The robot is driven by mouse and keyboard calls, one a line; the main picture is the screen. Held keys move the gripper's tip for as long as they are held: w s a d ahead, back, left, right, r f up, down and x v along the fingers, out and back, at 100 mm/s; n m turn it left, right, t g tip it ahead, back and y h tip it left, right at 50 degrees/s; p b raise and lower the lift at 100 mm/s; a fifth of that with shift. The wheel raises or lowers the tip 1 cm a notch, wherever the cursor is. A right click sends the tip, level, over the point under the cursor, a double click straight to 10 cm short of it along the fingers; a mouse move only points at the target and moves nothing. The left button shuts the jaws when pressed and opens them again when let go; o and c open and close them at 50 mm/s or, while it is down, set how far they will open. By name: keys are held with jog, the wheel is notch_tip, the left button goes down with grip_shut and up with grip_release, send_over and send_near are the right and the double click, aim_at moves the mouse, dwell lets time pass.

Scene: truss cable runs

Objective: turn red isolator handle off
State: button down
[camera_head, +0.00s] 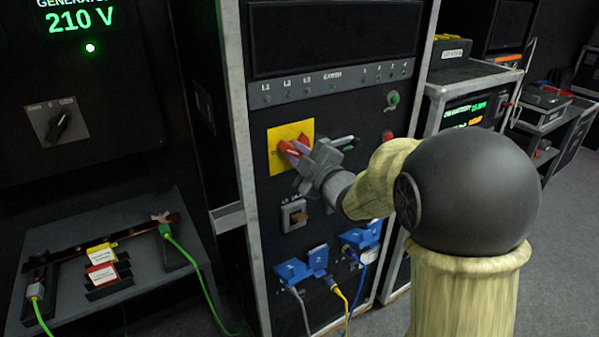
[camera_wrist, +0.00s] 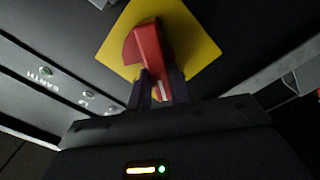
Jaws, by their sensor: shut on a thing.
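The red isolator handle (camera_head: 290,148) sits on a square yellow plate (camera_head: 304,131) on the front of the black rack panel. In the wrist view the red handle (camera_wrist: 150,50) stands over the yellow plate (camera_wrist: 196,45), which looks turned like a diamond. My gripper (camera_head: 300,158) reaches the handle from the right in the head view. In the wrist view its two dark fingers (camera_wrist: 163,88) are shut on the near end of the handle. The gripper hides part of the handle and plate in the head view, so the handle's exact angle is hard to tell there.
A green button (camera_head: 393,98) and a red button (camera_head: 388,135) are to the right. A generator panel (camera_head: 60,118) with a black knob stands at left, above a shelf (camera_head: 150,215).

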jog(key=n+b, duration=0.3)
jog(key=b, duration=0.1)
jog(key=f+n+b, duration=0.1)
jog(key=n+b, duration=0.2)
jog(key=b, duration=0.2)
jog(key=shift+a+n, duration=0.1)
jog(key=shift+n, duration=0.3)
jog(key=shift+b, duration=0.3)
jog(key=shift+r, duration=0.1)
jog(key=c, duration=1.3)
grip_release()
